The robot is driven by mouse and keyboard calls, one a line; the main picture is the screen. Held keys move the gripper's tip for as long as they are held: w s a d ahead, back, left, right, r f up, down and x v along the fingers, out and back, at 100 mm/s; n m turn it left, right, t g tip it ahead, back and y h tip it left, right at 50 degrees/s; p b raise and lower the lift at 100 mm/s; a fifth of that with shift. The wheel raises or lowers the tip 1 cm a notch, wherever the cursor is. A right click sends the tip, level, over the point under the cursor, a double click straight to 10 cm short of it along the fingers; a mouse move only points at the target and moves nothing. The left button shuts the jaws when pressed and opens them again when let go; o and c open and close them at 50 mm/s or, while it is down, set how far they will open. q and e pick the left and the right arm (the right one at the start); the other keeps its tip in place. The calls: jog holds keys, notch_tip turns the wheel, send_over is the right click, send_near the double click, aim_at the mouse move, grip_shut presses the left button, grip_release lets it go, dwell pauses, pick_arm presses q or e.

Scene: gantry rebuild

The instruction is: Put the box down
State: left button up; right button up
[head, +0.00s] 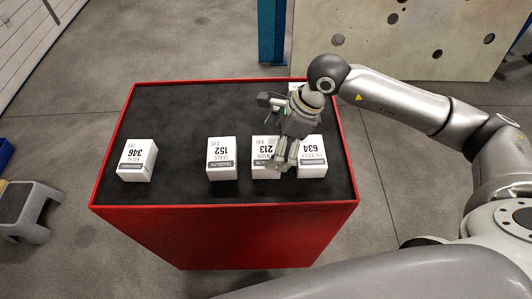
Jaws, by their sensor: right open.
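Several white boxes with printed numbers stand on the black top of a red cabinet (240,194). The box marked 346 (137,160) is at the left, apart from the others. The box marked 152 (222,158) is near the middle. The box marked 213 (263,158) and the box marked 634 (313,157) are at the right. My right gripper (283,166) is open and points down over the gap between 213 and 634, partly covering both. I cannot tell whether it touches either. My left gripper is not in view.
The cabinet top has a raised red rim. A grey step stool (27,208) stands on the floor at the left. A blue post (272,32) and a pale panel with holes (400,35) stand behind.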

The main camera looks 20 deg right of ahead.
aim_at(268, 152)
jog(key=p+x, duration=0.1)
jog(key=x, duration=0.1)
jog(key=p+x, duration=0.1)
jog(key=x, duration=0.1)
jog(key=shift+a+r, duration=0.15)
jog(key=shift+a, duration=0.05)
jog(key=shift+a+f+p, duration=0.1)
jog(key=shift+f+p, duration=0.2)
jog(key=shift+f, duration=0.05)
jog(key=shift+w+f, duration=0.15)
jog(key=shift+f, duration=0.1)
jog(key=shift+r, duration=0.1)
jog(key=c, duration=0.9)
